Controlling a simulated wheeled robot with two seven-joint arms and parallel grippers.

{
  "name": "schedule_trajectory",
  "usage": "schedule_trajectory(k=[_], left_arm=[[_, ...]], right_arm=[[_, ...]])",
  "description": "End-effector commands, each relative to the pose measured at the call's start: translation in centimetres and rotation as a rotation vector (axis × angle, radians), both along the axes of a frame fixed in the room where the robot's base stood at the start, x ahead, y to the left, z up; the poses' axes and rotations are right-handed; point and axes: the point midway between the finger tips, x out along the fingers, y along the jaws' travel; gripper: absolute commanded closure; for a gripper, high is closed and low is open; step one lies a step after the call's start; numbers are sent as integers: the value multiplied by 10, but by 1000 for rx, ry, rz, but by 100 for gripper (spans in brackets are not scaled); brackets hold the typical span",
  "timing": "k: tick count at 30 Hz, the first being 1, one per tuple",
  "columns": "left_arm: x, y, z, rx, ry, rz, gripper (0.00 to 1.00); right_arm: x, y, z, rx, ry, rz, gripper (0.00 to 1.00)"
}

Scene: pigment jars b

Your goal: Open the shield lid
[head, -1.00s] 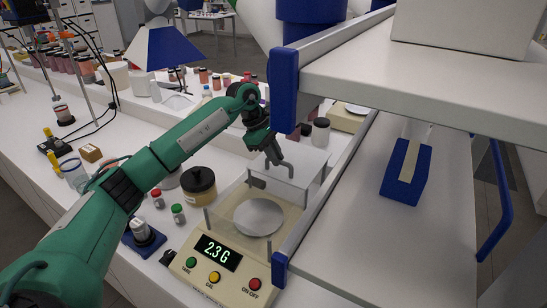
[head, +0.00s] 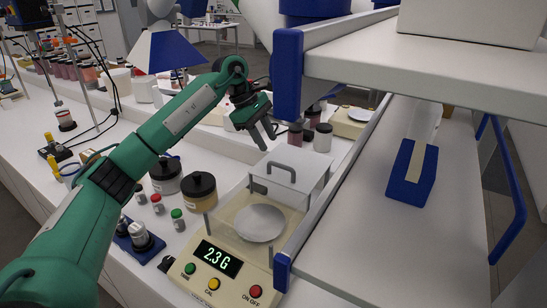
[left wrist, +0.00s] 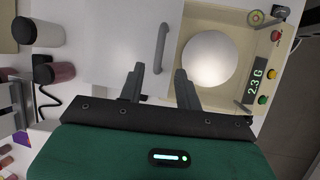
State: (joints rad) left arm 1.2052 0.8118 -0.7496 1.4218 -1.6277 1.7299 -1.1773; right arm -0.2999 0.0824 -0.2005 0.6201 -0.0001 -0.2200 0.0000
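The balance (head: 222,281) is cream coloured, with a lit display reading 2.3 G and a round pan (head: 260,223). The shield lid (head: 300,182) is a pale panel with a grey handle (head: 285,164). It lies over the rear of the balance, behind the pan, and the pan is uncovered. My left gripper (head: 265,135) is above and behind the handle, apart from it. In the left wrist view, its fingers (left wrist: 160,84) are spread with nothing between them, and the handle (left wrist: 161,48) is beyond them. My right gripper is not in view.
A shelf unit (head: 400,70) stands close on the right of the balance. Dark-lidded jars (head: 199,189) and small vials are on its left. More jars (head: 322,138) stand behind the lid.

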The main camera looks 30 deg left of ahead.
Motion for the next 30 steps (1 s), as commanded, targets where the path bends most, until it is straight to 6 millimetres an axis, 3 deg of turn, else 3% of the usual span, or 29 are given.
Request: schedule_trajectory(k=[6,12,30], left_arm=[[-6,17,37,0,-2,1,66],[-9,24,53,0,0,0,66],[-9,25,57,0,0,0,66]], right_arm=[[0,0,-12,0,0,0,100],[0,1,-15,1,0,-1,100],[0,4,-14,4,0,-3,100]])
